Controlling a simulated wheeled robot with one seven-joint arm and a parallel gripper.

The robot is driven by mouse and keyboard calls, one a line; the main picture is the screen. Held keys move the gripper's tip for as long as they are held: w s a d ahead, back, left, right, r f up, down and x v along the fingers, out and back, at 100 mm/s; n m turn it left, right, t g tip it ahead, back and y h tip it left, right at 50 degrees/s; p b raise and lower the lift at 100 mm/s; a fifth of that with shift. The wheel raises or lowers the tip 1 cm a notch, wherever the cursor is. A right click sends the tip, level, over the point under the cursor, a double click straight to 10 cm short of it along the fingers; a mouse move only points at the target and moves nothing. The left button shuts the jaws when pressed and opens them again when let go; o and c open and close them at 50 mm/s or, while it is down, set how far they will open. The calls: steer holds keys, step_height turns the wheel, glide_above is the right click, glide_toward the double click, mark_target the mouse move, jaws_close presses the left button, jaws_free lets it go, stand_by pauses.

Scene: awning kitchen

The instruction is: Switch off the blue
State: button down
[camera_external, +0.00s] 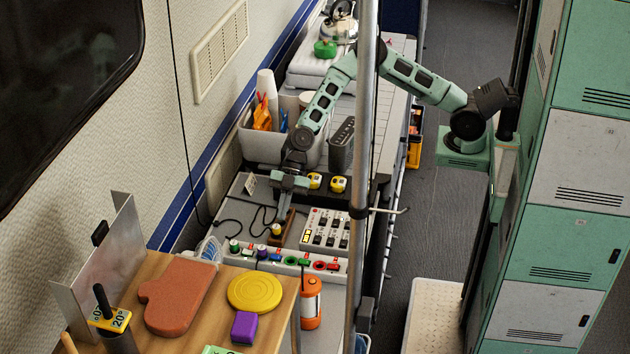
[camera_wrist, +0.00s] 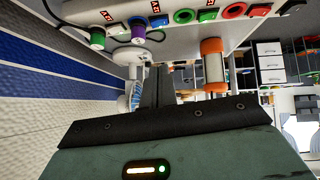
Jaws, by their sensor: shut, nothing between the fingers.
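A white power strip (camera_external: 240,262) runs along the counter, with green, purple and red plugs and coloured switches. In the wrist view the strip (camera_wrist: 190,32) is at the top, with red digits beside the switches. A blue switch (camera_wrist: 158,20) sits between the purple plug (camera_wrist: 137,31) and a green socket (camera_wrist: 183,16). I cannot tell whether it is on or off. My gripper (camera_external: 280,207) is above the counter, behind the strip. Its dark fingers (camera_wrist: 157,72) are shut and empty, apart from the blue switch.
A white panel with black switches (camera_external: 325,232) lies behind the strip. An orange lantern (camera_external: 311,302) stands in front. A wooden board holds an orange mitt (camera_external: 180,296), yellow disc (camera_external: 254,292) and purple block (camera_external: 244,327). A metal pole (camera_external: 361,130) stands to the right.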

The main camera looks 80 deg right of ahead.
steer(key=p, duration=0.2)
glide_above(276, 257)
steer(key=d, duration=0.2)
step_height(276, 257, down, 5)
steer(key=shift+w+f, duration=0.2)
steer(key=shift+f, duration=1)
steer(key=shift+w+f+p, duration=0.1)
steer(key=shift+f+p, duration=0.2)
steer(key=shift+f, duration=0.55)
